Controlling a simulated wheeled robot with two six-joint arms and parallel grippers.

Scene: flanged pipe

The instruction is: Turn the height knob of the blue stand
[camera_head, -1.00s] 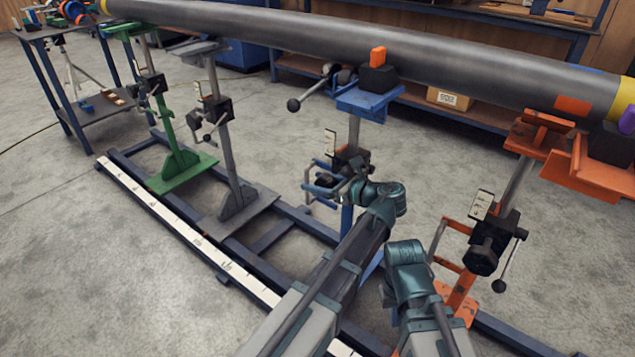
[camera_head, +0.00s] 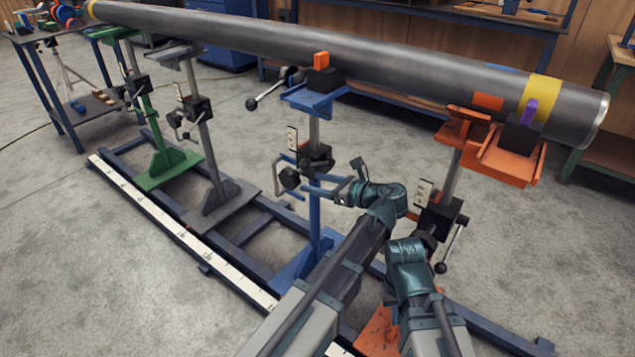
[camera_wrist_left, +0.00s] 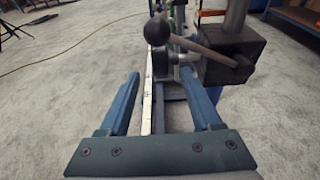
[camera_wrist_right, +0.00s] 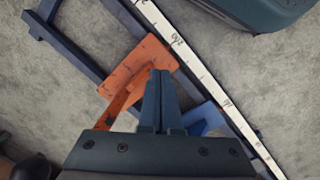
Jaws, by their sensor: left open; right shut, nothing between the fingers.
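The blue stand (camera_head: 313,218) is left of centre in the head view, with a black collar on its grey post. A dark knob (camera_head: 290,178) shows at the collar's left side. My left gripper (camera_head: 325,189) is beside the stand, just below and right of the collar. In the left wrist view its two fingers (camera_wrist_left: 160,105) are apart with nothing between them. My right gripper (camera_wrist_right: 160,100) is shut and empty, above an orange base plate.
A long grey pipe (camera_head: 380,75) lies across the stands. The orange stand (camera_head: 450,185) is close behind my right arm. The grey stand (camera_head: 205,140) and green stand (camera_head: 150,130) are to the left. A rail with a white scale (camera_head: 180,235) runs along the floor.

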